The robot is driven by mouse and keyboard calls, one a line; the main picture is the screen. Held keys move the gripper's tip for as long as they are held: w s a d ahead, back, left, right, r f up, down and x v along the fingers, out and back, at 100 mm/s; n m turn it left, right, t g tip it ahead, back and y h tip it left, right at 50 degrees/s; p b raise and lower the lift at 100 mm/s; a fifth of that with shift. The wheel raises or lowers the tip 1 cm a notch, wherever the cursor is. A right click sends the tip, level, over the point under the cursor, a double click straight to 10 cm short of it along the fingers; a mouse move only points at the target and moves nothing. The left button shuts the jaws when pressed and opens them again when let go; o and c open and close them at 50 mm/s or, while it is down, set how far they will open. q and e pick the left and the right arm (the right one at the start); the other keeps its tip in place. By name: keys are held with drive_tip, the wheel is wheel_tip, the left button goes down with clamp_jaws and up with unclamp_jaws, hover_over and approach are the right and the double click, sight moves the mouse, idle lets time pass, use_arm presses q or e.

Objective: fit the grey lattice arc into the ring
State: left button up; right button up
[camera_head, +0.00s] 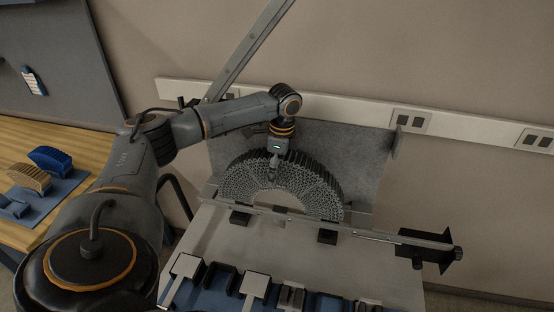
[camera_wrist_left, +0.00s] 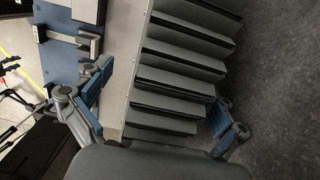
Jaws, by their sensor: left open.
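A dark grey lattice ring (camera_head: 318,178), seen as a half circle, stands upright on the fixture in front of a grey back plate (camera_head: 356,150). I cannot tell the grey lattice arc apart from the ring's other segments. My left gripper (camera_head: 272,173) points down at the ring's upper middle and hides part of it. In the left wrist view its fingers (camera_wrist_left: 160,92) are spread wide, one on each side of a grey stepped, ribbed surface (camera_wrist_left: 178,70), which appears to be the ring's outer side. I see no clear contact. My right gripper is not in view.
A bar (camera_head: 385,236) crosses the fixture in front of the ring, with a black clamp (camera_head: 428,246) at its right end. Blue and pale holders line the front edge. On the left table, a blue arc (camera_head: 50,160) and a tan arc (camera_head: 28,177) stand on a blue mat (camera_head: 62,190).

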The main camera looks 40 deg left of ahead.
use_arm(q)
drive_tip(key=shift+d+r, duration=0.15)
drive_tip(key=shift+r, duration=2.05)
drive_tip(key=shift+w+d+r, duration=0.15)
drive_tip(key=shift+d+r, duration=0.05)
drive_tip(key=shift+r, duration=1.85)
drive_tip(key=shift+w+d+r, duration=0.1)
drive_tip(key=shift+d+r, duration=0.05)
drive_tip(key=shift+r, duration=1.9)
drive_tip(key=shift+r, duration=0.1)
